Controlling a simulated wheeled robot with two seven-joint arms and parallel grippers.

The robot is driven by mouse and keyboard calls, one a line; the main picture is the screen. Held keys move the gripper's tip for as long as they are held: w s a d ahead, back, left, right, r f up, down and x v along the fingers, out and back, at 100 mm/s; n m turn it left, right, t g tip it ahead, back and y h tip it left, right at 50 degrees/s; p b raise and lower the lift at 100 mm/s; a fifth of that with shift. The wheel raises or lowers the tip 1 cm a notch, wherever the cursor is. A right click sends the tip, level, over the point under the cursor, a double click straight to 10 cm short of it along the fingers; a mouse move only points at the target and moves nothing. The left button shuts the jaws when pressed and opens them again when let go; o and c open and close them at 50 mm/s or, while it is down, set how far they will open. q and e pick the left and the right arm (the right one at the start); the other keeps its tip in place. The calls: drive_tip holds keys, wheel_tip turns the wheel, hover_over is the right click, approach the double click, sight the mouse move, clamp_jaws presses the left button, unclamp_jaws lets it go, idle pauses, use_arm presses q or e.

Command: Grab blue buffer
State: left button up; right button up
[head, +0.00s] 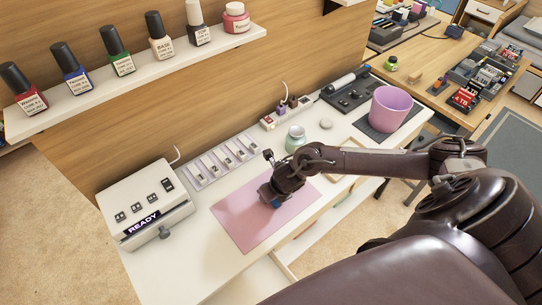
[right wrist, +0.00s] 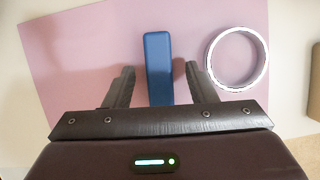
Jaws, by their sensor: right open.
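The blue buffer (right wrist: 158,62) is a small blue block on the pink mat (right wrist: 85,60). In the right wrist view it stands between the two fingers of my right gripper (right wrist: 159,78), with a gap on both sides. The gripper is open and does not touch it. In the head view my right gripper (head: 272,190) is low over the pink mat (head: 245,225), and only a bit of blue (head: 277,203) shows beneath it; the rest is hidden. My left gripper is not in view.
A silver-rimmed ring-shaped thing (right wrist: 237,60) is right of the fingers. A READY box (head: 145,207) stands at the desk's left, beside a slotted strip (head: 220,162). A teal jar (head: 295,138) and purple bin (head: 388,108) stand behind. Bottles line the shelf (head: 140,75).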

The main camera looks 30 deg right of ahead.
drive_tip(key=c, duration=1.1)
drive_tip(key=shift+o, duration=0.2)
drive_tip(key=shift+r, duration=0.2)
